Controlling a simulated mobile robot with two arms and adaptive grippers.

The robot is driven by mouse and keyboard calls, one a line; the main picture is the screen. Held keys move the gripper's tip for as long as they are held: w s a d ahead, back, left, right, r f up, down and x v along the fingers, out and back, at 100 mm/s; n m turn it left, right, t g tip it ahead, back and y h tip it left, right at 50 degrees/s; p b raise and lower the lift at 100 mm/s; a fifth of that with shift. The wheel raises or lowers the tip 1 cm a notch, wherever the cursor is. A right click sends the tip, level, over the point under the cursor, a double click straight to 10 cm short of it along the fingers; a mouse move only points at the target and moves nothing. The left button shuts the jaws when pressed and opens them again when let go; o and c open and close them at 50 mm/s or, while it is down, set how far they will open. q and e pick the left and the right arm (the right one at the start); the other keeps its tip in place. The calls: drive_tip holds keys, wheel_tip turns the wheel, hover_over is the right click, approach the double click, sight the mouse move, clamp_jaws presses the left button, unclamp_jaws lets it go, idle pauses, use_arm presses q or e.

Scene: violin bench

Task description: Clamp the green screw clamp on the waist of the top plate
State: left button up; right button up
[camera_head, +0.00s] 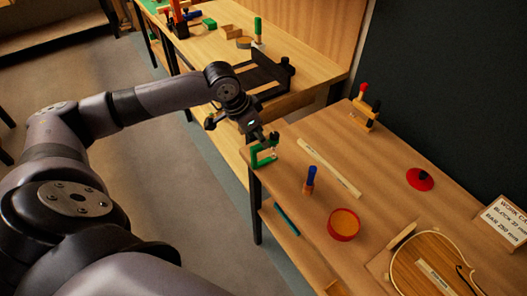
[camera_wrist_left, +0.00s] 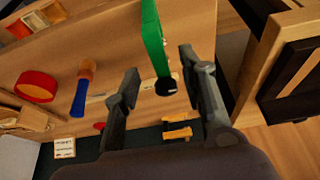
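The green screw clamp (camera_head: 258,159) is at the near left corner of the workbench, directly below my left gripper (camera_head: 268,139). In the left wrist view the clamp (camera_wrist_left: 153,38) with its black knob (camera_wrist_left: 166,87) shows between the two fingers of my left gripper (camera_wrist_left: 160,82). The fingers are spread, with a visible gap on each side of the clamp. I cannot tell whether the clamp touches the bench. The violin top plate (camera_head: 412,268) lies at the lower right of the bench, partly cut off by the frame. My right gripper is not in view.
A red bowl (camera_head: 343,225), a blue-handled tool (camera_head: 310,178), a pale strip (camera_head: 328,167) and a red disc (camera_head: 420,180) are on the bench (camera_head: 390,160). A work card (camera_head: 507,220) stands at the right. Another bench (camera_head: 300,68) stands behind.

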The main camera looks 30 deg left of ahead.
use_arm(q)
drive_tip(key=shift+s+p+x, duration=0.2)
drive_tip(key=shift+p+x, duration=0.2)
drive_tip(key=shift+x, duration=2.3)
drive_tip(key=shift+f, duration=0.1)
drive_tip(key=shift+c, duration=0.4)
clamp_jaws()
